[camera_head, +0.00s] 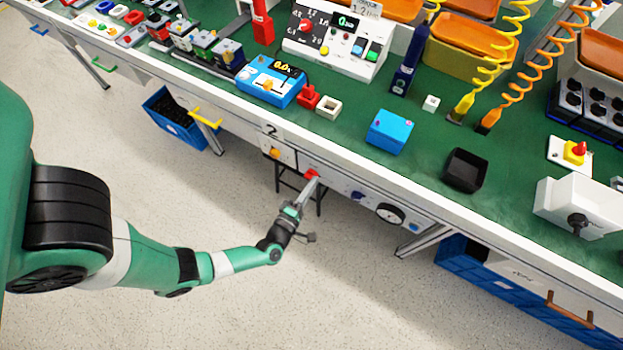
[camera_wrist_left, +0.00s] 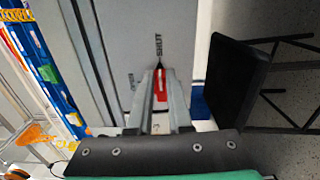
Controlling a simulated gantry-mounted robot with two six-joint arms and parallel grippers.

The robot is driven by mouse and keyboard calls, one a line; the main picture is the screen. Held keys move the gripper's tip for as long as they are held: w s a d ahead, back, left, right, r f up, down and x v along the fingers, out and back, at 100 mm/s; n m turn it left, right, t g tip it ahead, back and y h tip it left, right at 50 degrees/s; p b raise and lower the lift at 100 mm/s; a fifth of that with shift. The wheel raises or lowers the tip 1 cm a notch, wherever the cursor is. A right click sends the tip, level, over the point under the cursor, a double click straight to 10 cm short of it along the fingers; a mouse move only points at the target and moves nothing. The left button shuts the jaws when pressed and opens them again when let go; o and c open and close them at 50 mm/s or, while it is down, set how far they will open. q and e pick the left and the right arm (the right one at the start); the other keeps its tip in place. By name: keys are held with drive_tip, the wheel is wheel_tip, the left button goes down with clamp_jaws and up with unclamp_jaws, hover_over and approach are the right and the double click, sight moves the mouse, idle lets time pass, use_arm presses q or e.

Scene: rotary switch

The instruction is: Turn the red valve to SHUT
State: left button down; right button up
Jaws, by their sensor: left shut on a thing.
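The red valve (camera_head: 312,173) is on the white front panel under the bench edge. My left gripper (camera_head: 309,182) reaches it from the front. In the left wrist view the red valve (camera_wrist_left: 160,85) lies between the two grey fingers of my left gripper (camera_wrist_left: 160,98), which are shut on it. The SHUT label (camera_wrist_left: 158,47) is just beyond the valve's narrow end, and a dark pointer is in line with it. A second label to the left is too blurred to read. My right gripper is not in view.
A round gauge (camera_head: 391,213) is to the right. A dark stool (camera_wrist_left: 238,75) stands close by in the wrist view. A yellow handle (camera_head: 205,118) juts out further left.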

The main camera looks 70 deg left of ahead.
use_arm(q)
drive_tip(key=shift+f+m, duration=0.1)
drive_tip(key=shift+m, duration=0.2)
drive_tip(key=c, duration=0.8)
unclamp_jaws()
drive_tip(key=shift+c, duration=0.2)
drive_tip(key=p+v, duration=0.2)
drive_tip(key=v, duration=0.9)
drive_tip(key=shift+s+p, duration=0.3)
drive_tip(key=shift+s, duration=0.05)
drive_tip(key=shift+d, duration=0.15)
